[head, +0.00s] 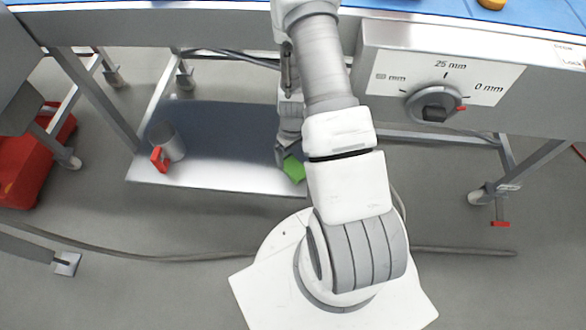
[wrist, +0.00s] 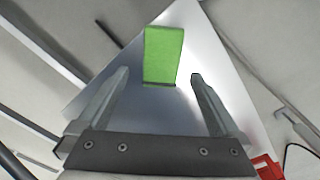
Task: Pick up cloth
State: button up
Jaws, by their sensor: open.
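A green cloth (head: 293,168) lies on a low metal shelf (head: 215,188) under the machine, partly hidden by my arm in the head view. In the wrist view the green cloth (wrist: 163,55) appears as an upright rectangle ahead of and between my fingers. My gripper (wrist: 158,78) is open, with nothing between its fingers. The cloth looks just beyond the fingertips; I cannot tell whether they touch it. In the head view my gripper is mostly hidden behind my arm.
A grey cylindrical container with a red handle (head: 160,158) stands on the shelf's left side. A control panel with a dial (head: 434,103) is at upper right. A red object (head: 45,160) is at far left. Table legs frame the shelf, and a cable (head: 180,257) crosses the floor.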

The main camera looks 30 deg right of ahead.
aim_at(291, 164)
notch_tip(291, 164, down, 5)
jog(key=shift+w+a+f+b, duration=0.1)
jog(key=shift+b, duration=1.05)
jog(key=c, duration=1.4)
notch_tip(291, 164, up, 10)
jog(key=p, duration=0.3)
jog(key=shift+p, duration=0.4)
jog(key=shift+c, duration=0.2)
